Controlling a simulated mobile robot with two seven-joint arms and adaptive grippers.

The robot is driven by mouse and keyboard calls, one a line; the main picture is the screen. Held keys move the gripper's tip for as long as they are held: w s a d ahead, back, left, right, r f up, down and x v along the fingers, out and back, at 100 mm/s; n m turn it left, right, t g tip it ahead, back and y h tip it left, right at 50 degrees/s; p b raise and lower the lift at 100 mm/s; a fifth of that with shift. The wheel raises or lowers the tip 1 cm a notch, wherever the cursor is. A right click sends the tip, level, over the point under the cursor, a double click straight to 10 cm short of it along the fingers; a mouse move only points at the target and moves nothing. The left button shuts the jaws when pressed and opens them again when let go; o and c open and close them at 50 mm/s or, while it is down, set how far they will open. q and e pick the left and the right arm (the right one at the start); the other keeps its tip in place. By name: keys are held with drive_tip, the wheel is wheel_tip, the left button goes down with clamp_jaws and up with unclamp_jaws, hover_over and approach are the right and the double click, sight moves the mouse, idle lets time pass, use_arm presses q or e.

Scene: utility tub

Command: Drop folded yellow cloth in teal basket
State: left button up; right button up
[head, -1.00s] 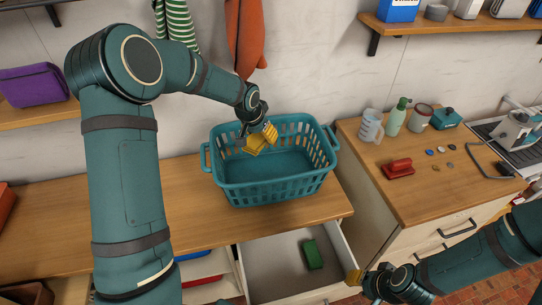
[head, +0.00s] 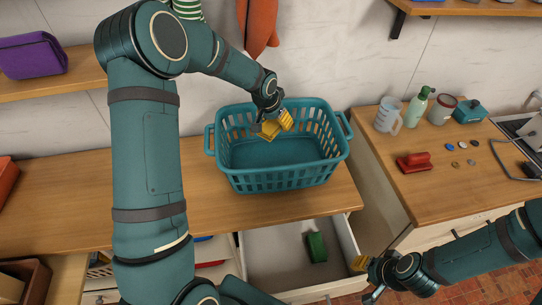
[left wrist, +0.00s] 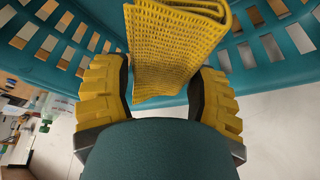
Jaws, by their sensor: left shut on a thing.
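The teal basket (head: 240,178) stands upright on the wooden counter. My left gripper (head: 277,124) is over the back part of the basket, near its rear rim. It is shut on the folded yellow cloth (head: 268,131), which hangs inside the basket opening. In the left wrist view the cloth (left wrist: 178,50) shows between the two ridged yellow fingers of my left gripper (left wrist: 160,95), with the slotted teal basket wall (left wrist: 268,55) behind it. My right gripper (head: 362,275) is low at the right, beside the open drawer; its jaw opening is unclear.
An open drawer (head: 278,265) below the counter holds a green block (head: 316,247). The right counter holds a red brush-like thing (head: 414,163), a clear jug (head: 388,115), a green bottle (head: 417,106) and a teal pot (head: 470,111).

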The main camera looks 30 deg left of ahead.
use_arm(q)
drive_tip(key=shift+f, duration=0.45)
drive_tip(key=o, duration=1.2)
drive_tip(key=shift+o, duration=0.2)
drive_tip(key=shift+r, duration=0.1)
drive_tip(key=v, duration=1.2)
